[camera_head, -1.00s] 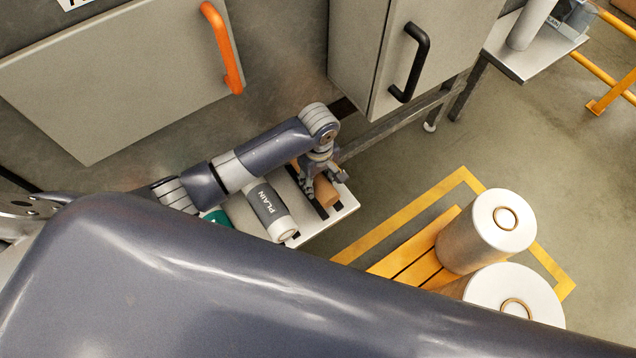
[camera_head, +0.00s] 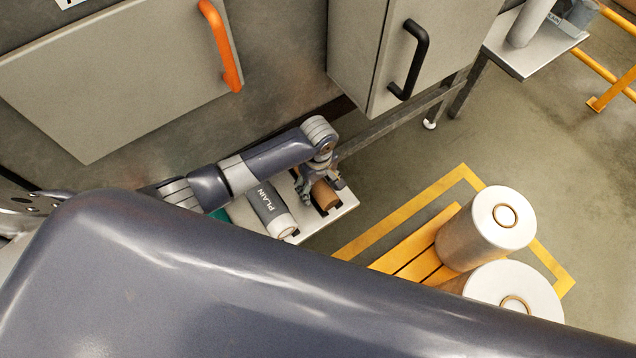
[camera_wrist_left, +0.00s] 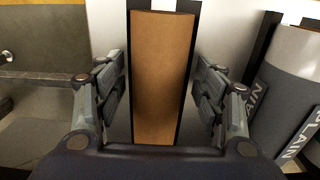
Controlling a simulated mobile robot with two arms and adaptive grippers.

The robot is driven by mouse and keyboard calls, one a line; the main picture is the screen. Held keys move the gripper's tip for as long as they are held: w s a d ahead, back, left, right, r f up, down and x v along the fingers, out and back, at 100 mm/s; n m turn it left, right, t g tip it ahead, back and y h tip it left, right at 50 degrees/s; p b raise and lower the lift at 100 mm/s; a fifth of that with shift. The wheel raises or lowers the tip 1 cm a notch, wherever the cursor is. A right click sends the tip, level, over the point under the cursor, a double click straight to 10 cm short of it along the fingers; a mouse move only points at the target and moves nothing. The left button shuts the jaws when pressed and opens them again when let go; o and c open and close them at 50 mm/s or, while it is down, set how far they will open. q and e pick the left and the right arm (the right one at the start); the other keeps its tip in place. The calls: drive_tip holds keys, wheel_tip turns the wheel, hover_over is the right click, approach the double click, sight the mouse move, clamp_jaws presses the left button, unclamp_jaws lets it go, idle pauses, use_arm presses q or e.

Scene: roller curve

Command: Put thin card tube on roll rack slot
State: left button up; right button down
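The thin card tube (camera_head: 325,195) is plain brown and lies along a dark slot of the pale roll rack (camera_head: 318,226). In the left wrist view, the tube (camera_wrist_left: 162,75) runs lengthwise down the middle, with dark slot edges along both sides. My left gripper (camera_head: 322,186) is over the tube. In the left wrist view, the fingers of my left gripper (camera_wrist_left: 164,90) stand open on either side of the tube, with a visible gap on each side. The tube's far end is hidden under the gripper and arm in the head view. My right gripper is not in view.
A grey-and-white roll marked PLAIN (camera_head: 270,208) lies in the rack beside the tube, with a green item (camera_head: 218,214) left of it. A cabinet with a black handle (camera_head: 409,62) stands behind. Large film rolls (camera_head: 487,228) stand on a yellow pallet at right.

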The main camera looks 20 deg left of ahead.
sight(318, 183)
use_arm(q)
wheel_tip(318, 183, up, 13)
drive_tip(key=shift+f, duration=0.2)
idle(0.5)
idle(0.5)
